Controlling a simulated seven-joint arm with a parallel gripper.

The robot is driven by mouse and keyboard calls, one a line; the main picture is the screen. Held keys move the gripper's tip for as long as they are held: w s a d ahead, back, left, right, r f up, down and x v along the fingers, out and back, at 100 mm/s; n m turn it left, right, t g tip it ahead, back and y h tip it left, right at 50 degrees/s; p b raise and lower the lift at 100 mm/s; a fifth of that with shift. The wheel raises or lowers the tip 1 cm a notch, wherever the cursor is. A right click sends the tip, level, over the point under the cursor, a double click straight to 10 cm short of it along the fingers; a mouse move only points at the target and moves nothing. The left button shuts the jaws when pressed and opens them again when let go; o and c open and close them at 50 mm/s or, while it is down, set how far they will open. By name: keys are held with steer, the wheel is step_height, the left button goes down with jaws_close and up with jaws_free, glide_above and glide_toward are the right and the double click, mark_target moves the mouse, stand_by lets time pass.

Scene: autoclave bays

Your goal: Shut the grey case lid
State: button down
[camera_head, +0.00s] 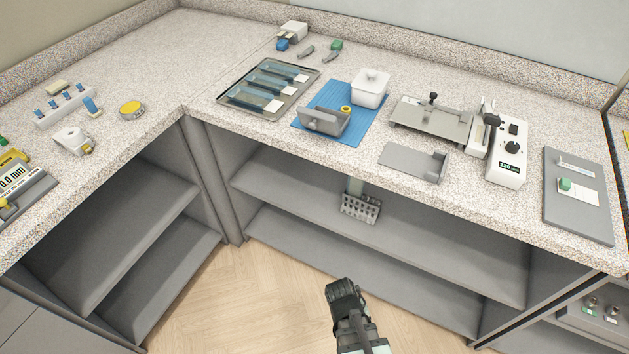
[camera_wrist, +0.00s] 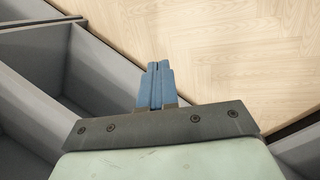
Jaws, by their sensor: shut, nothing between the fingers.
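The small grey case (camera_head: 322,126) sits on a blue mat (camera_head: 364,127) on the counter. A grey panel that looks like its lid (camera_head: 327,112) stands raised above the body, so the case appears open; the hinge detail is too small to tell. My gripper (camera_head: 342,288) is low in the head view, out over the wooden floor in front of the counter, well apart from the case. In the wrist view its blue fingers (camera_wrist: 156,85) are together and hold nothing. The case is not in the wrist view.
A slide tray (camera_head: 258,112) lies to the left, a grey plate (camera_head: 408,162) to the right. Open shelves (camera_head: 290,190) are below the counter.

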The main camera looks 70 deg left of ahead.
steer(key=s+a+r+n+t+y, duration=0.3)
steer(key=s+a+r+n, duration=0.1)
steer(key=s+a+r, duration=0.4)
steer(key=n+t+y, duration=0.5)
steer(key=t+y, duration=0.5)
steer(key=y, duration=0.4)
glide_toward(310, 126)
steer(key=x, duration=0.7)
